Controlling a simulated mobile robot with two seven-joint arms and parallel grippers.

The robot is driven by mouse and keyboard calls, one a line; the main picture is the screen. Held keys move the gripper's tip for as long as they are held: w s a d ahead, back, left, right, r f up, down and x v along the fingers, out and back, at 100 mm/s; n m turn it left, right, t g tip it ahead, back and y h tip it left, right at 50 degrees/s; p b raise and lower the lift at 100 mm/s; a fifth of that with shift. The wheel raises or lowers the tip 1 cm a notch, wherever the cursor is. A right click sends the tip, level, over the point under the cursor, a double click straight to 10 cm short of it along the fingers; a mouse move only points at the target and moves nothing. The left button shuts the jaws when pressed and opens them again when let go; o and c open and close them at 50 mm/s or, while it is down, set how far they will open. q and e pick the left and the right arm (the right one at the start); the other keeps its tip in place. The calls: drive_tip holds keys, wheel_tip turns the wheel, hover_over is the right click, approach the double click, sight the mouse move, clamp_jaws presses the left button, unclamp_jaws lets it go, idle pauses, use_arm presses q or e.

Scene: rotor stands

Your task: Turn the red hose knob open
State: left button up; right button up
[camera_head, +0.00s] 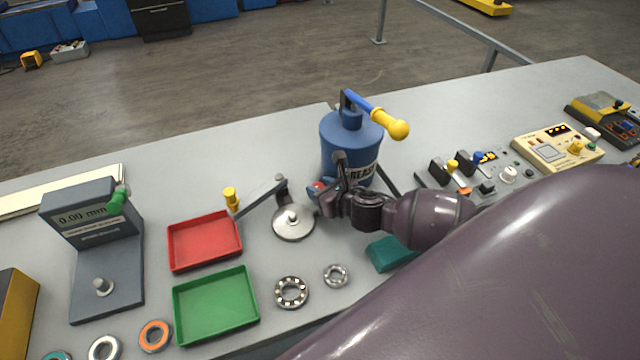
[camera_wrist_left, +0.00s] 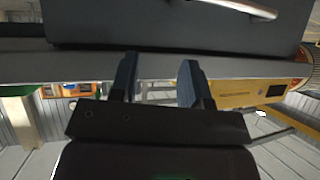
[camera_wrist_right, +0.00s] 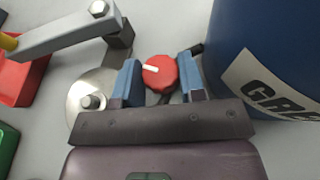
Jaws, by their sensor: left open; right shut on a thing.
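The red hose knob (camera_wrist_right: 160,73) is a ridged red cap with a white mark pointing left in the right wrist view. It sits beside the blue grease drum (camera_wrist_right: 265,60). My right gripper (camera_wrist_right: 160,82) is shut on the knob, with one blue-grey finger on each side. In the head view my right gripper (camera_head: 320,192) stands at the left foot of the drum (camera_head: 350,145); the knob there is mostly hidden by the fingers. My left gripper (camera_wrist_left: 158,82) is open and empty, in front of a dark cabinet, and is not in the head view.
A metal disc with a lever (camera_head: 293,222) stands close left of my right gripper. Red (camera_head: 205,241) and green (camera_head: 215,304) trays, bearings and a gauge (camera_head: 90,245) lie further left. Switch panels (camera_head: 480,172) are to the right. A teal block (camera_head: 390,253) lies below my forearm.

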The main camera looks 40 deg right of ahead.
use_arm(q)
drive_tip(key=shift+s+f, duration=0.2)
drive_tip(key=shift+s, duration=0.05)
use_arm(e)
drive_tip(key=shift+d+n+g+y, duration=0.1)
drive_tip(key=shift+n+g+y, duration=0.2)
drive_tip(key=shift+n+y, duration=0.55)
drive_tip(key=o, duration=0.9)
use_arm(q)
drive_tip(key=shift+w+r, duration=0.1)
drive_tip(key=shift+r, duration=0.15)
use_arm(e)
drive_tip(key=shift+o, duration=0.2)
drive_tip(key=v, duration=0.9)
drive_tip(key=shift+s+d, duration=0.1)
drive_tip(key=shift+s, duration=0.1)
use_arm(q)
drive_tip(key=shift+w+f, duration=0.15)
use_arm(e)
drive_tip(key=shift+v, duration=0.75)
use_arm(q)
drive_tip(key=shift+f, duration=0.1)
